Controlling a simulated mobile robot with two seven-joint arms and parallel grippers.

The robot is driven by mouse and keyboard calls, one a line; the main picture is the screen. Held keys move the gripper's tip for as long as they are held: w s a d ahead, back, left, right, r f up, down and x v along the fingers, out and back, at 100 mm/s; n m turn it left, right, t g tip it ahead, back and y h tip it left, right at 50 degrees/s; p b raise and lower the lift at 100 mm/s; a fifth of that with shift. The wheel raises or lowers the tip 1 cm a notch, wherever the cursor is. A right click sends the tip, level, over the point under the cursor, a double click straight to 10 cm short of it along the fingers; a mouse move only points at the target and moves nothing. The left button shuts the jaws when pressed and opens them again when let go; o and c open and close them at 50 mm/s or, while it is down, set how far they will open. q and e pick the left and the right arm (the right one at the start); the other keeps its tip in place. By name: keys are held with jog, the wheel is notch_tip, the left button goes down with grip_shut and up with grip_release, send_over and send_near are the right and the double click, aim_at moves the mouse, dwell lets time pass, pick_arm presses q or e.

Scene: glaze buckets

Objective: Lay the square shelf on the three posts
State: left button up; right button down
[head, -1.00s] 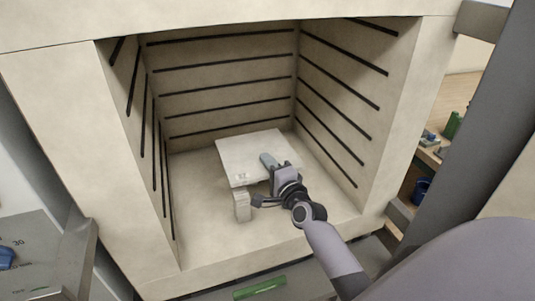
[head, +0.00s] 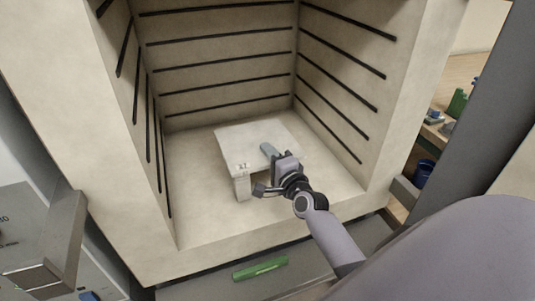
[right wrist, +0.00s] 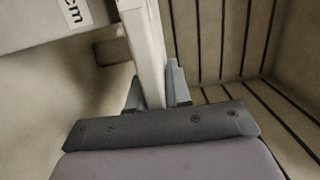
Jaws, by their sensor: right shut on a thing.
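The square shelf (head: 238,139) is a pale flat slab inside the kiln, roughly level. A short pale post (head: 242,187) with a label near its top stands at the shelf's front left corner; whether they touch I cannot tell. The other posts are hidden under the shelf in the head view. My right gripper (head: 268,150) is shut on the shelf's front right part. In the right wrist view its fingers (right wrist: 155,88) lie on both sides of the shelf's pale edge (right wrist: 147,45). A pale block marked "cm" (right wrist: 45,22) shows beside it. My left gripper is out of view.
The kiln walls (head: 215,45) carry dark grooves and enclose the shelf at the back and sides. The kiln floor (head: 195,205) is clear at the front left. A bench with a blue container (head: 424,171) stands at right.

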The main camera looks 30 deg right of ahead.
jog(key=shift+r, duration=0.3)
jog(key=shift+f+b, duration=0.4)
jog(key=shift+f, duration=0.1)
jog(key=c, duration=1.3)
grip_release()
jog(key=shift+f, duration=0.3)
jog(key=shift+o, duration=1.2)
jog(key=shift+r, duration=0.1)
jog(key=shift+r, duration=0.15)
jog(key=s+a, duration=0.1)
jog(key=s, duration=1.1)
jog(key=s+a+f+n+g+y, duration=0.2)
jog(key=s+a+f+n, duration=0.4)
jog(key=n, duration=0.4)
jog(key=s+a+f+n+g+y, duration=0.2)
jog(key=s+a+f+n+g, duration=0.3)
jog(key=f+n, duration=0.6)
jog(key=s+a, duration=0.2)
jog(key=s, duration=0.1)
jog(key=shift+s+a+n+g+p, duration=0.15)
jog(key=shift+n+g+p, duration=0.15)
